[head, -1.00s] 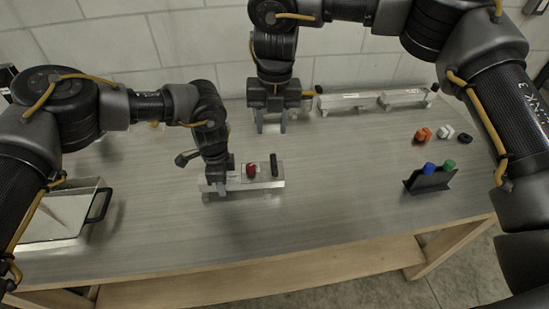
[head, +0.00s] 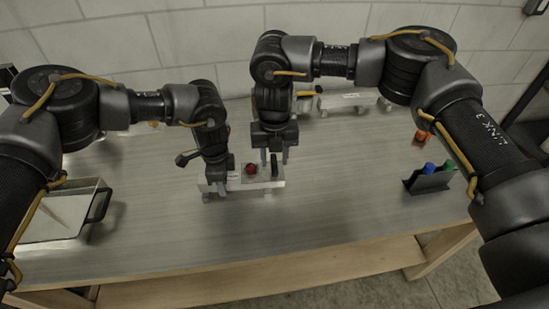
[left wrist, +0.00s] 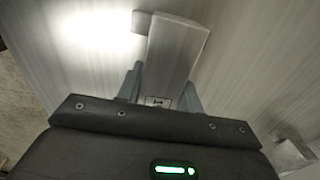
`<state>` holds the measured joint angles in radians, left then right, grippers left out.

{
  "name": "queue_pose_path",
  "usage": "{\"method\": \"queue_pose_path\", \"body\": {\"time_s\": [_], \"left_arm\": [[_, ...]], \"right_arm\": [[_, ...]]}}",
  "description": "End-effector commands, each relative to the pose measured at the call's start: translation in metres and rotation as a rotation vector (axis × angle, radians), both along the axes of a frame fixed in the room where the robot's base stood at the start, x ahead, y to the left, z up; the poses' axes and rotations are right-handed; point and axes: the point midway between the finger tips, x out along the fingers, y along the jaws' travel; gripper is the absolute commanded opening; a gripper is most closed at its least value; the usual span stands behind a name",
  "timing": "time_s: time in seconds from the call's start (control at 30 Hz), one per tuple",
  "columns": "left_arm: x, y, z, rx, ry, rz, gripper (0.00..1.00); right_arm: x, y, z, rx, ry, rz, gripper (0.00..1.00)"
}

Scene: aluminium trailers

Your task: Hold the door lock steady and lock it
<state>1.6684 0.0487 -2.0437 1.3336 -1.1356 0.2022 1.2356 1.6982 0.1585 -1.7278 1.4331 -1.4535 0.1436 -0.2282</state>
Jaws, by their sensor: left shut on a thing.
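The door lock (head: 240,184) is a pale metal bar on the table, with a red knob (head: 250,169) and an upright black handle (head: 274,170) on top. My left gripper (head: 216,180) is shut on its left end. In the left wrist view the lock's bare metal end (left wrist: 172,52) sits between the fingers of my left gripper (left wrist: 160,92). My right gripper (head: 274,155) points down just above the handle, its fingers apart on either side of the handle's top. I cannot tell whether they touch it.
Another metal bar (head: 348,101) lies near the back wall. A black holder (head: 428,182) with a blue and a green piece stands at the right, and an orange piece (head: 422,137) lies behind it. A metal box with a black handle (head: 62,222) is at the left. The front middle table is clear.

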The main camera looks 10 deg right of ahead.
Motion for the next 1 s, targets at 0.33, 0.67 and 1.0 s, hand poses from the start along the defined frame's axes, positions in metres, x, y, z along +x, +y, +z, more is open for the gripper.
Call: {"method": "queue_pose_path", "body": {"time_s": [0.33, 0.67, 1.0], "left_arm": [[0.0002, -0.0002, 0.0001, -0.001, -0.001, 0.000, 0.03], [0.0002, 0.0000, 0.0001, 0.000, -0.001, 0.001, 0.03], [0.0002, 0.0002, 0.0001, 0.000, -0.001, 0.001, 0.03]], "right_arm": [[0.0000, 0.0002, -0.0086, 0.000, 0.000, 0.000, 0.38], [0.0000, 0.0003, -0.0084, 0.000, 0.000, 0.000, 0.04], [0.0000, 0.0002, -0.0083, 0.000, 0.000, -0.027, 0.00]]}}
